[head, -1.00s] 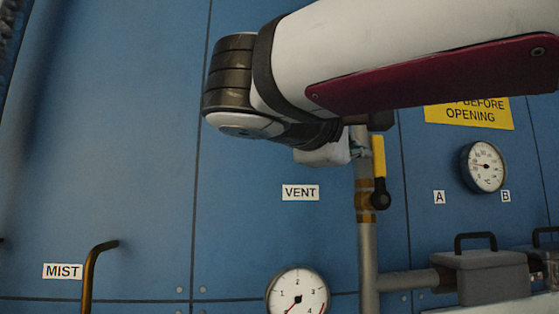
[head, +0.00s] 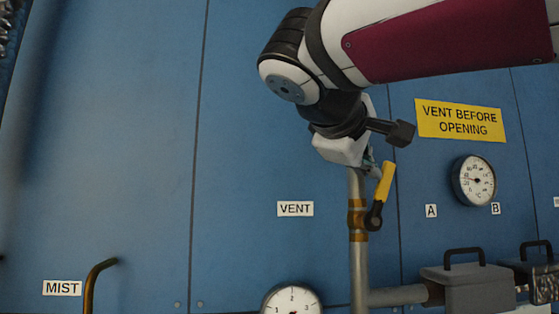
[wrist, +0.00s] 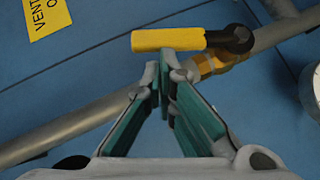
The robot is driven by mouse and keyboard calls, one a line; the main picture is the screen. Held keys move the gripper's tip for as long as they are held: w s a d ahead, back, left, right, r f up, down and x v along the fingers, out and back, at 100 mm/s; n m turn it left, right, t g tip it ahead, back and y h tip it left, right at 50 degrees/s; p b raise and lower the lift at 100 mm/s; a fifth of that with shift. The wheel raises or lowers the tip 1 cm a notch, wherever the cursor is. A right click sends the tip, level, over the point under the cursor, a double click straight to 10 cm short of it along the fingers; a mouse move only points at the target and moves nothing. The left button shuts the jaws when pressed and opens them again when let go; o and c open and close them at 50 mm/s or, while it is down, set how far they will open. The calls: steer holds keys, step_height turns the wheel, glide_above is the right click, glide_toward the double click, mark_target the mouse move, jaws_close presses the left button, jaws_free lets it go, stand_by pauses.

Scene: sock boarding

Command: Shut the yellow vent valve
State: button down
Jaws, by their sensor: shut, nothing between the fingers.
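The yellow vent valve handle (head: 384,184) sits on a black pivot above a brass fitting (head: 358,218) on the grey vertical pipe. It points up and leans to the right, at a slant to the pipe. In the wrist view the handle (wrist: 168,39) lies across the top middle. My gripper (wrist: 163,72) is shut and empty, its fingertips just beside the handle's edge. I cannot tell whether they touch it. In the head view my gripper (head: 370,165) is left of the handle's upper part, partly hidden by my wrist.
A VENT label (head: 295,209) is left of the pipe, and a dial gauge (head: 292,301) is below it. A yellow sign (head: 461,121) and a round thermometer (head: 474,180) are at right. A grey box with a handle (head: 466,288) is lower right. The blue panel at left is mostly clear.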

mark_target(385, 166)
steer(key=d+m+g+y+p, duration=0.1)
steer(key=d+m+y+p, duration=0.1)
steer(key=d+p, duration=0.1)
steer(key=shift+d+r+y, duration=0.15)
steer(key=shift+y, duration=0.15)
steer(key=w+d+f+m+g+y+p, duration=0.1)
steer(key=d+f+m+y+p, duration=0.1)
steer(key=d+f+y+p, duration=0.1)
steer(key=shift+d+f+m+g+y+p, duration=0.35)
steer(key=shift+d+f+y, duration=0.55)
steer(key=shift+d, duration=0.45)
steer(key=shift+f, duration=0.1)
steer(key=s+r+p, duration=0.4)
steer(key=s+r, duration=0.3)
steer(key=r, duration=0.4)
steer(key=shift+d, duration=0.4)
